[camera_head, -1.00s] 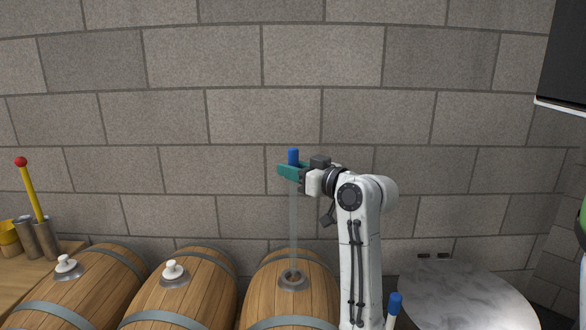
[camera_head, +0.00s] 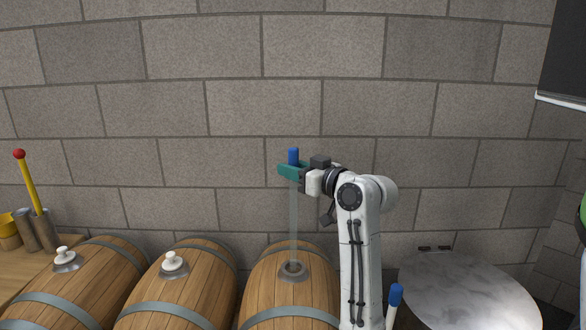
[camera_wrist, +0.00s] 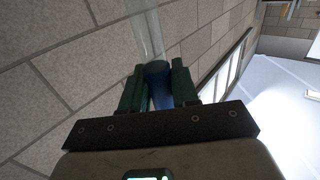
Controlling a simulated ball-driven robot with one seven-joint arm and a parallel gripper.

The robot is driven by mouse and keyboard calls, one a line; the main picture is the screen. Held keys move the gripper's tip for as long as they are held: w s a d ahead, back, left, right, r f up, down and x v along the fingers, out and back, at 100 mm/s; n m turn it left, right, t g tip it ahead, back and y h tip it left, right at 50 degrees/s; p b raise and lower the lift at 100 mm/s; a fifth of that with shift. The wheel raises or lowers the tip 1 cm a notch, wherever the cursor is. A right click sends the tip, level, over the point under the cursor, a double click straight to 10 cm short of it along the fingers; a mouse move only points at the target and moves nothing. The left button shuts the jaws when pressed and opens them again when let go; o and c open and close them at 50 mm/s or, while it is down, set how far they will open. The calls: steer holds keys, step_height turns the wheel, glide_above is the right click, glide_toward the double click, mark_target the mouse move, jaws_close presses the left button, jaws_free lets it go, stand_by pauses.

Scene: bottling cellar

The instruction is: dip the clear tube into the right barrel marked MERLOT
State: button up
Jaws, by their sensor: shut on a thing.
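My gripper (camera_head: 292,170) is shut on the clear tube (camera_head: 294,222), near its blue top. The tube hangs upright over the right-hand barrel (camera_head: 284,295), and its lower end meets the open bung hole (camera_head: 293,269) in the picture. I cannot tell how far the tip is inside the hole. No MERLOT marking is readable in these views. In the wrist view the green fingers (camera_wrist: 158,88) hold the tube's blue part, and the clear tube (camera_wrist: 145,35) runs away from them.
Two more barrels, the middle one (camera_head: 178,292) and the left one (camera_head: 85,285), carry white stoppers. A wooden bench (camera_head: 30,268) at the far left holds metal cylinders and a red-tipped yellow rod (camera_head: 28,183). A round marble top (camera_head: 465,288) and a blue-capped item (camera_head: 396,294) are at right.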

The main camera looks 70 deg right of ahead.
steer(key=shift+f+b, duration=0.95)
steer(key=shift+f, duration=0.7)
steer(key=b, duration=0.5)
glide_above(297, 235)
steer(key=w, duration=0.1)
steer(key=shift+w+d+f, duration=0.1)
steer(key=shift+f, duration=1.75)
steer(key=shift+w+d+f, duration=0.1)
steer(key=shift+f, duration=1.7)
steer(key=shift+s+f, duration=0.1)
steer(key=shift+f+b, duration=2.95)
steer(key=shift+f, duration=0.7)
